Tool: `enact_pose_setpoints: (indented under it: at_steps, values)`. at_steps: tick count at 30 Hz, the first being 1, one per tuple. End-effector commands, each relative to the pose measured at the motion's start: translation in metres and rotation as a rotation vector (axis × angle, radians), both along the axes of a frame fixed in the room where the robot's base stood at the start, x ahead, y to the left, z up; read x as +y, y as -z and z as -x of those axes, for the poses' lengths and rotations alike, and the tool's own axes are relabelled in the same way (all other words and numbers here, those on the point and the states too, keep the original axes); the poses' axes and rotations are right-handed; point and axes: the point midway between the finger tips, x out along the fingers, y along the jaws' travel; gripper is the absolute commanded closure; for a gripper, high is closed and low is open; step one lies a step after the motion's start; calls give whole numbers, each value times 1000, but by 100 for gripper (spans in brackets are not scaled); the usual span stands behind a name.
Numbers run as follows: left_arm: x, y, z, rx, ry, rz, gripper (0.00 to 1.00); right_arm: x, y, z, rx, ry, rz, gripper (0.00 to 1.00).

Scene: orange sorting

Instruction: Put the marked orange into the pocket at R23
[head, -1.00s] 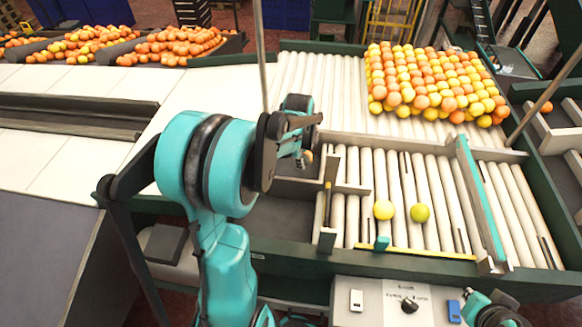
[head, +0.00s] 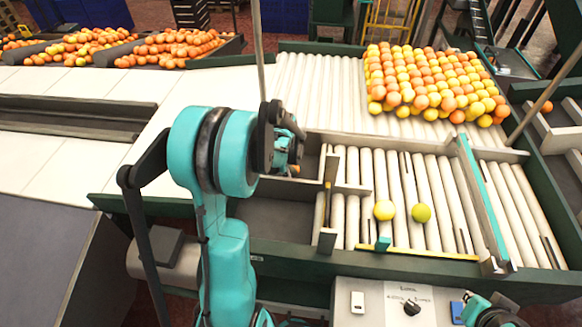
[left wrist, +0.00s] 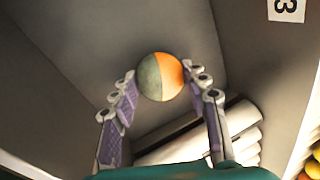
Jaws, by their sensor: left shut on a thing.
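My left gripper (head: 290,155) is over the grey-walled pockets left of the rollers. In the left wrist view, the gripper (left wrist: 161,82) is shut on the marked orange (left wrist: 161,76), which is half orange and half grey-green. Only a sliver of this orange shows in the head view (head: 294,170). Below it is a grey pocket (left wrist: 75,60). A white label (left wrist: 287,8) on its wall shows a 3, cut off by the picture edge. Part of my right arm's end (head: 490,312) shows at the lower right; its fingers are not clear.
A nearer grey pocket (head: 270,220) looks empty. Dividers (head: 328,200) stand between pockets and rollers. Many fruits (head: 430,85) fill the back right.

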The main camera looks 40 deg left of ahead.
Motion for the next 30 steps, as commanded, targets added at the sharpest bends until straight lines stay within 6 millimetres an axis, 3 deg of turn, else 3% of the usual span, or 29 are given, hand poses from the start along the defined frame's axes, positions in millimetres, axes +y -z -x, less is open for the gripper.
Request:
enact_pose_setpoints:
  at_steps: [1, 3, 15, 30]
  values:
    - [0, 2, 0, 0, 0, 0, 50, 0, 2, 0, 0, 0, 0, 100]
    - [0, 1, 0, 0, 0, 0, 34, 0, 1, 0, 0, 0, 0, 100]
    - [0, -6, 0, 0, 0, 0, 34, 0, -5, 0, 0, 0, 0, 100]
    - [-7, -102, 25, 0, -1, 0, 34, 0, -24, 0, 0, 0, 0, 100]
